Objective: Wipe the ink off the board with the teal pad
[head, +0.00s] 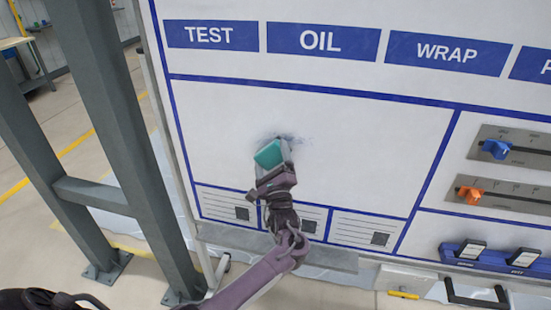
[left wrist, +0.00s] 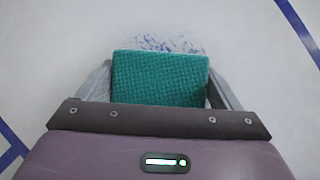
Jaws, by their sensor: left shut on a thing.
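The teal pad (head: 270,153) is held at the white board (head: 340,130), in the blank panel below the TEST and OIL labels. In the left wrist view the teal pad (left wrist: 160,78) sits between the two grey fingers. My left gripper (head: 274,160) is shut on it. A patch of blue ink (head: 295,139) shows just above and right of the pad. In the left wrist view the ink (left wrist: 160,42) is a speckled smear beyond the pad's top edge. The pad hides part of the board. Whether the pad touches the board is hard to tell. My right gripper is not in view.
Blue and orange sliders (head: 497,149) are on the board's right side. A ledge (head: 280,250) runs along the board's bottom, with a blue holder (head: 490,258) at right. Grey steel posts (head: 120,130) stand at left.

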